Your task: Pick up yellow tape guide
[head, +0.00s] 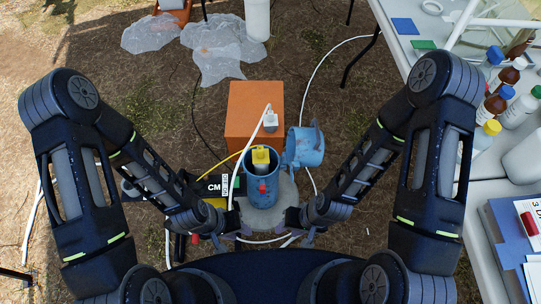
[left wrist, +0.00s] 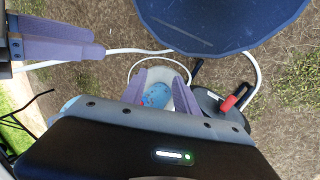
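The yellow tape guide (head: 261,158) sits at the mouth of the upright blue well casing (head: 262,188), with a pale pipe top just below it. A yellow line runs from near it down to the left. My left gripper (head: 236,236) is low and nearer to me than the casing, apart from the guide. In the left wrist view its two fingers (left wrist: 160,88) are spread with nothing held between them. My right gripper (head: 298,238) is low at the right of the casing's foot, its fingers apart and empty. It also shows in the left wrist view (left wrist: 70,38).
The blue casing lid (head: 305,147) hangs open at the right of the casing. An orange box (head: 254,112) stands behind. A reel marked CM (head: 217,186) lies left of the casing. White tubing loops around it. A table (head: 476,205) with bottles stands at the right.

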